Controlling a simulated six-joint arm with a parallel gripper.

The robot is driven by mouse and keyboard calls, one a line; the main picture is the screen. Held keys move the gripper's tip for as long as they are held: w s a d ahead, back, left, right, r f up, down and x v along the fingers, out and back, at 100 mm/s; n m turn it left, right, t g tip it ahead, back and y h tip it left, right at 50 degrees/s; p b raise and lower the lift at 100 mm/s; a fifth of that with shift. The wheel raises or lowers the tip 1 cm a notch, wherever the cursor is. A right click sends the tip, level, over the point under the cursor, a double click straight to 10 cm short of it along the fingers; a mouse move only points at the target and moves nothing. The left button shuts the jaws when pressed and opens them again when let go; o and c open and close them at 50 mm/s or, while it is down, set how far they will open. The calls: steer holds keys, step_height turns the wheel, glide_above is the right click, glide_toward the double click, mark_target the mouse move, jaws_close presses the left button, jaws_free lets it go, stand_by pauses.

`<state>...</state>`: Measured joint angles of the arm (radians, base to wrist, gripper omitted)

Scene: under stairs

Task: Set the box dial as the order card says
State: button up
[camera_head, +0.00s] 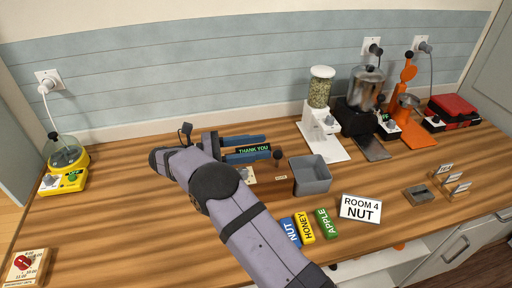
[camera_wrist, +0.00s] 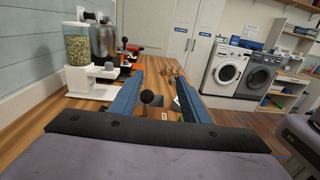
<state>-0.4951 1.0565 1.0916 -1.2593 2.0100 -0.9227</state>
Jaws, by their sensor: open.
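The order card (camera_head: 360,208) is white and reads "ROOM 4 NUT"; it stands right of the colored blocks. My gripper (camera_head: 267,147) is open with two blue fingers, above the middle of the counter. A black round knob on a stem (camera_head: 278,153) stands just beyond the fingertips; in the wrist view the knob (camera_wrist: 147,97) shows between the open fingers, apart from both. A green-lit display reading "THANK YOU" (camera_head: 254,150) sits beside the fingers. My arm hides much of that device. A wooden box with a red dial (camera_head: 23,263) and times around it lies at the lower left; its pointer is unclear.
Blocks labelled NUT (camera_head: 290,231), HONEY (camera_head: 305,227) and APPLE (camera_head: 326,222) lie near the front edge. A grey bin (camera_head: 311,176) stands right of the knob. A grain dispenser (camera_head: 320,100) and other appliances line the wall. A yellow appliance (camera_head: 66,165) stands left. Left-middle counter is clear.

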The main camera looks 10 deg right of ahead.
steer(key=shift+r, duration=0.4)
